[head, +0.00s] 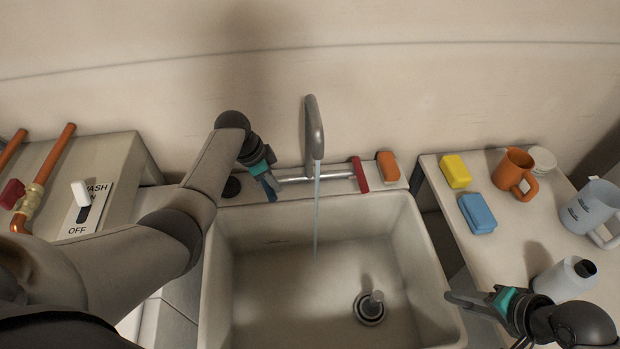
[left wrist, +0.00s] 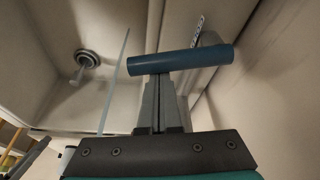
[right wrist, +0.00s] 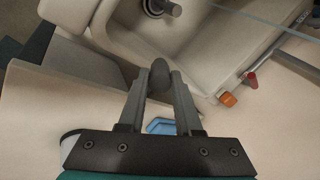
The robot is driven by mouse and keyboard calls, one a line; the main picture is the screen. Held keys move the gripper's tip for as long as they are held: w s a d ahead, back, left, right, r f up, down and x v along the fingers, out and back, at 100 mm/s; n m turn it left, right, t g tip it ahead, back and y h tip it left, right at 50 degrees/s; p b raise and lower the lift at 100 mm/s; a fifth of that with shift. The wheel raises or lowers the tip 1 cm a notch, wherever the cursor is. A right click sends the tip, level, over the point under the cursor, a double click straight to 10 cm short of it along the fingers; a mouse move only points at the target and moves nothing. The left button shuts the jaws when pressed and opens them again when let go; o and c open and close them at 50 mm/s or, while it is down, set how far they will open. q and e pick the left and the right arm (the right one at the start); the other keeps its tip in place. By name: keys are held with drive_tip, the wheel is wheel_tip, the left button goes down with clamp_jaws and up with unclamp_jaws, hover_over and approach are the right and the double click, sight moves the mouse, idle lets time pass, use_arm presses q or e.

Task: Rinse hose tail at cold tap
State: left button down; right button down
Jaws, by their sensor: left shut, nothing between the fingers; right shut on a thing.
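The tap (head: 315,130) has a curved grey spout, a red handle (head: 360,175) on the right and a blue handle (left wrist: 180,61) on the left. A thin water stream (head: 316,215) falls from the spout into the sink. My left gripper (head: 271,188) is shut and empty, its fingertips right at the blue handle. My right gripper (head: 478,300) is shut on a grey, round-ended piece, seemingly the hose tail (right wrist: 161,70). It is over the sink's right edge, apart from the stream. Much of the hose tail is hidden by the fingers.
The sink (head: 208,275) has a drain with an upright grey post (head: 375,298). An orange block (head: 388,166) lies on its back ledge.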

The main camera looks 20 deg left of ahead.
use_arm(q)
drive_tip(key=shift+s+a+m, duration=0.35)
drive_tip(key=shift+a+m, duration=0.1)
drive_tip(key=shift+m, duration=0.35)
drive_tip(key=shift+s+a+r+p, duration=0.15)
drive_tip(key=shift+s+p, duration=0.1)
drive_tip(key=shift+p, duration=0.15)
drive_tip(key=shift+s, duration=0.1)
drive_tip(key=shift+a, duration=0.1)
